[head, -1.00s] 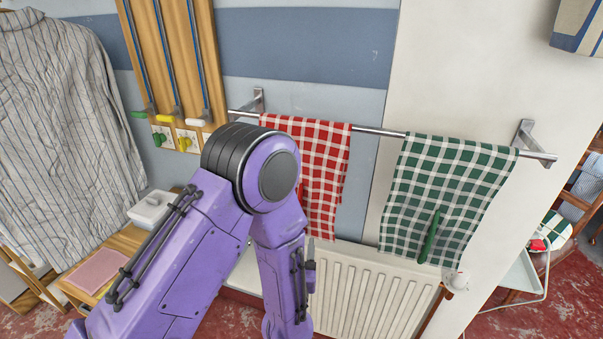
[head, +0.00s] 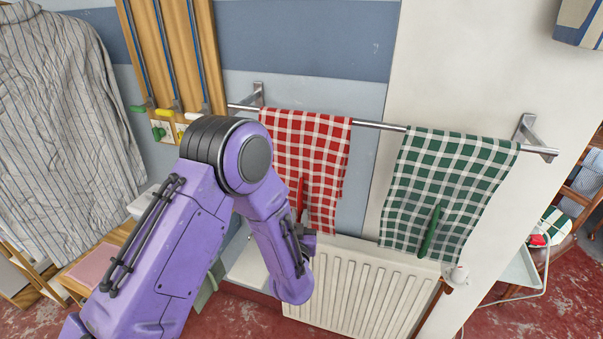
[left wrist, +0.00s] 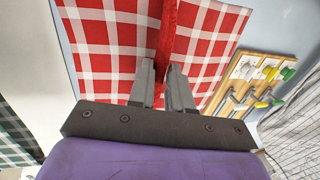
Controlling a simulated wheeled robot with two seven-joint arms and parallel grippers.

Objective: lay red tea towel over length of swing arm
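The red checked tea towel (head: 325,135) hangs over a metal rail with a red strip (head: 300,198) standing out from its front. In the left wrist view the towel (left wrist: 107,45) fills the upper part. My left gripper (left wrist: 161,80) has one finger on each side of the red strip (left wrist: 167,40); whether the fingers press on it cannot be made out. In the head view my purple left arm partly hides that gripper. Slim swing arms (head: 138,50) with green, yellow and white ends hang folded down on a wooden board (head: 183,60) at upper left. My right gripper is out of view.
A green checked towel (head: 450,185) hangs further right on the same rail (head: 378,125). A white radiator (head: 365,285) stands below. A striped shirt (head: 60,130) hangs at left, with a wooden surface (head: 120,235) below it.

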